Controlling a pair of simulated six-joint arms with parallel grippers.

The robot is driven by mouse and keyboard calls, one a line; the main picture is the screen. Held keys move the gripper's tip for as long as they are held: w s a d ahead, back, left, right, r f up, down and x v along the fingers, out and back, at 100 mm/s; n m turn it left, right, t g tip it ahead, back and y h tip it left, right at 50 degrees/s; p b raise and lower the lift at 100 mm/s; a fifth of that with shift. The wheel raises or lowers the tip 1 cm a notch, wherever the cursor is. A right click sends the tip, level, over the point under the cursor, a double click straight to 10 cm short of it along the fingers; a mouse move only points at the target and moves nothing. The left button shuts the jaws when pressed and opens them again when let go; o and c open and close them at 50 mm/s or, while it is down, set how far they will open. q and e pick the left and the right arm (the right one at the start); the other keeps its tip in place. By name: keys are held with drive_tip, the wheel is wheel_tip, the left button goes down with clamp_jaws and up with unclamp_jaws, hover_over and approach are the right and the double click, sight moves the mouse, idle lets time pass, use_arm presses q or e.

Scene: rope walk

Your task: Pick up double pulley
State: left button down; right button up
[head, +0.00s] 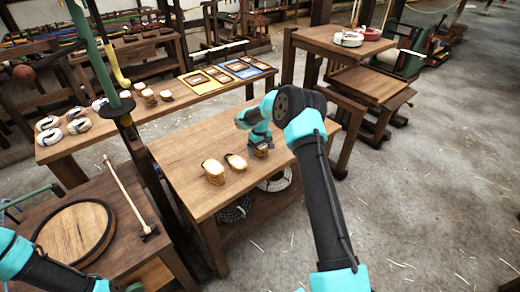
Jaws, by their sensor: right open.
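Three small wooden pulley blocks with pale tops are on the near wooden table. One block (213,172) stands at the left and looks thick. A flatter block (236,162) lies just right of it. A third block (261,152) is at the right, directly under my right gripper (260,145). My right gripper is open and points down at this third block, with its fingers around or just above it; I cannot tell if they touch. Which block is the double pulley is too small to tell. My left arm shows only at the lower left, its gripper out of view.
The near table (185,155) has free room at its left and front; rope coils (275,180) lie on its lower shelf. Behind it, a long table (160,110) holds more blocks, rope bundles and picture boards (205,79). A round wooden lid (75,232) is at lower left.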

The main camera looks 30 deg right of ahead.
drive_tip(key=c, duration=1.3)
drive_tip(key=shift+o, duration=0.2)
drive_tip(key=shift+r, duration=0.1)
drive_tip(key=shift+r, duration=0.55)
wheel_tip(320, 180, up, 2)
drive_tip(key=shift+s+r, duration=0.15)
drive_tip(key=shift+r, duration=0.05)
drive_tip(key=s+a, duration=0.2)
drive_tip(key=s, duration=0.2)
drive_tip(key=s+a+r, duration=0.1)
drive_tip(key=s+a, duration=0.2)
drive_tip(key=s, duration=0.2)
drive_tip(key=s+a, duration=0.3)
drive_tip(key=s, duration=0.1)
drive_tip(key=shift+s+a+r, duration=0.15)
drive_tip(key=shift+s+a, duration=0.05)
